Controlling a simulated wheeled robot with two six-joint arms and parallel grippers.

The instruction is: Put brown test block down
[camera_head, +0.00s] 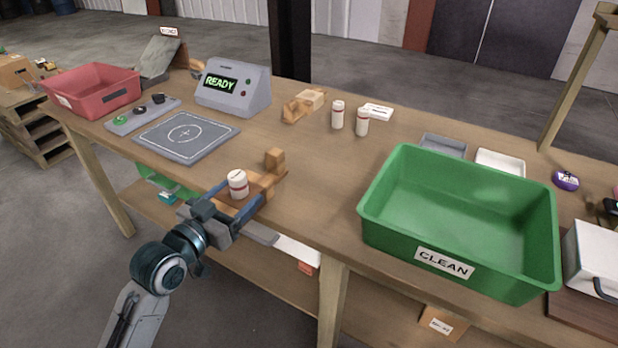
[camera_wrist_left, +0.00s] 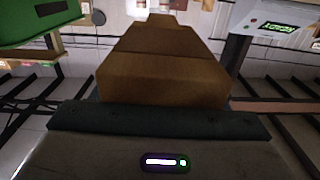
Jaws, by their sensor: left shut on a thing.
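The brown test block (camera_wrist_left: 165,75) fills the middle of the left wrist view, right in front of my left gripper's palm. In the head view, brown wood (camera_head: 265,184) shows at my left gripper (camera_head: 240,192), at the front edge of the workbench. My left gripper is shut on the block. A white bottle (camera_head: 238,183) with a reddish band shows between the blue fingers and partly hides the wood; whether it touches the block is unclear. A small brown cube-shaped part (camera_head: 275,160) shows just beyond. My right gripper is not in view.
A grey pad with a circle mark (camera_head: 187,136) lies left of my gripper, before the READY detector (camera_head: 234,88). A red bin (camera_head: 92,90) stands far left, the green CLEAN bin (camera_head: 440,268) right. Two white bottles (camera_head: 350,118) stand behind. The bench's middle has bare wood.

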